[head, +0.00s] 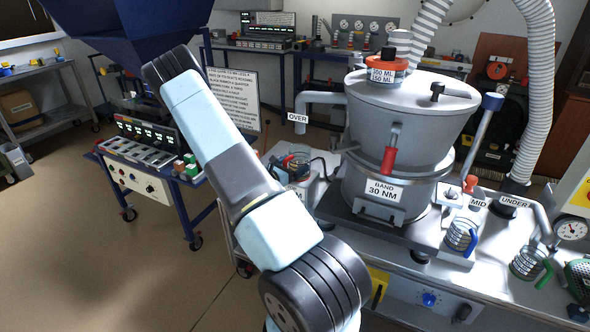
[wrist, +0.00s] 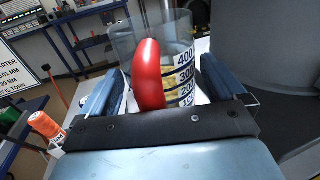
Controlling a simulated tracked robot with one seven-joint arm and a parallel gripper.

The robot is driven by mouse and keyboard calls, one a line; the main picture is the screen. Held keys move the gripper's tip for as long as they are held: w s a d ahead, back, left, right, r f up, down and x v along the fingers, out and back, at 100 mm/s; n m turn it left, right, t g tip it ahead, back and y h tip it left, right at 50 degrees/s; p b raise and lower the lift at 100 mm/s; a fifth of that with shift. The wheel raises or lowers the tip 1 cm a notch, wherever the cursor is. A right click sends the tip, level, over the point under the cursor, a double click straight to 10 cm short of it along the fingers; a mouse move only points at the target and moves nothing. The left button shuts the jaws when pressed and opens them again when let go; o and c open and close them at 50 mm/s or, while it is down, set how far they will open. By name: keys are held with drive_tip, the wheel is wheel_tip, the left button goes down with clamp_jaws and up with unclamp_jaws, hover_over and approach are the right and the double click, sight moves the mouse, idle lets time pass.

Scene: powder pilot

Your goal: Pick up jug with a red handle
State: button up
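The clear jug with a red handle (wrist: 148,78) stands right in front of my gripper in the wrist view. Its handle faces me, and black volume marks show on its wall. My gripper (wrist: 163,68) is open, with its blue fingers wide apart on either side of the handle. I see no finger touching the handle.
The grey vessel (head: 398,130) stands close on the right of the jug. A jug with a blue handle (head: 458,236) and one with a green handle (head: 525,262) stand further right on the bench. An orange-topped item (wrist: 44,124) is at lower left in the wrist view.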

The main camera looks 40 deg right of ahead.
sight(287, 160)
drive_tip(key=c, duration=1)
drive_tip(key=shift+r, duration=0.55)
drive_tip(key=shift+a+r, duration=0.25)
drive_tip(key=shift+r, duration=0.35)
drive_tip(key=shift+a+r, duration=0.25)
drive_tip(key=shift+r, duration=0.35)
drive_tip(key=a, duration=0.5)
drive_tip(key=s+a, duration=0.1)
drive_tip(key=a, duration=0.5)
drive_tip(key=s+a, duration=0.1)
drive_tip(key=a, duration=0.5)
drive_tip(key=shift+s, duration=0.25)
drive_tip(key=shift+d, duration=0.1)
